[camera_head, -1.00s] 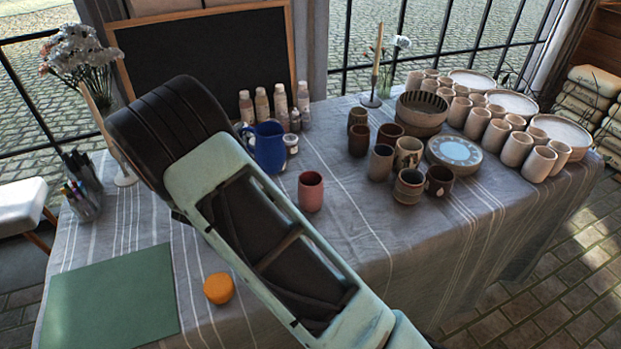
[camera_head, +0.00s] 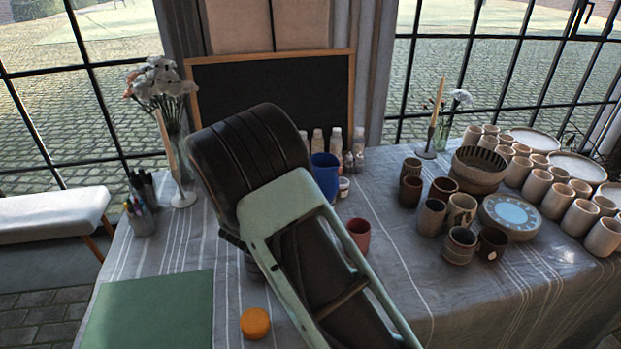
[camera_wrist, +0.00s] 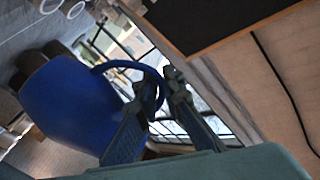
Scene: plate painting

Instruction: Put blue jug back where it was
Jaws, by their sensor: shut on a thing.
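The blue jug (camera_head: 325,177) is near the back of the cloth-covered table, partly hidden behind my arm in the head view. It fills the left part of the wrist view (camera_wrist: 68,108), looking tilted relative to that camera. My gripper (camera_wrist: 160,92) is shut on the jug's looped handle. In the head view my arm hides the gripper and handle. The jug's base is not clear, so I cannot tell for sure whether it touches the table.
Small bottles (camera_head: 318,143) and a white jar (camera_head: 343,187) stand close to the jug. A red cup (camera_head: 358,236) is in front. Dark cups and a bowl (camera_head: 478,170) stand right. A chalkboard (camera_head: 270,100) stands behind, a flower vase (camera_head: 180,148) at left.

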